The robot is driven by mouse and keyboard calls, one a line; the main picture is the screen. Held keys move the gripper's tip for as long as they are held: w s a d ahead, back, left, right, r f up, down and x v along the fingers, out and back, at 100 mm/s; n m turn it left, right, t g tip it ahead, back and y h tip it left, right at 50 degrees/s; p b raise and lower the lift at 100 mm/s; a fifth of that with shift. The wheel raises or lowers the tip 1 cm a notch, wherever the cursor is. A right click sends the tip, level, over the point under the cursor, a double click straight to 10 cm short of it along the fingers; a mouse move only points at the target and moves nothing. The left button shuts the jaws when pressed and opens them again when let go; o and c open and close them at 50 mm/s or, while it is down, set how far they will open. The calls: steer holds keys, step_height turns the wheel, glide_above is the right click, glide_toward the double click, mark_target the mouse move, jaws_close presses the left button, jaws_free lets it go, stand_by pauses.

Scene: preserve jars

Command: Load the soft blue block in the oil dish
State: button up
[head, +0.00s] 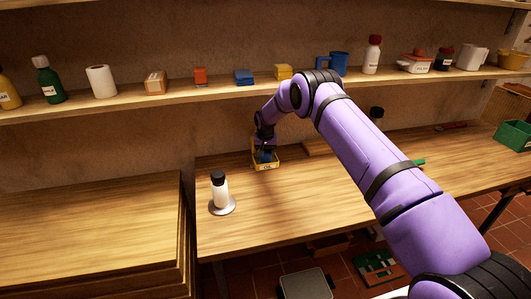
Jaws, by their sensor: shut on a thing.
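My gripper (264,146) points down at the yellow oil dish (266,166) on the wooden bench, near the wall. It is shut on a small blue block (265,156), which shows between the jaws at the dish. The block appears within the dish's rim; whether it touches the dish floor cannot be told. The dish has a label on its front that is too small to read surely. The gripper and wrist hide part of the block and the dish's back.
A white bottle with a black cap (219,190) stands on a round base left of the dish. My purple arm spans the bench's right side. The bench front (300,205) is clear.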

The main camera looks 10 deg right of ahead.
steer(key=shift+f, duration=0.55)
stand_by(1.4)
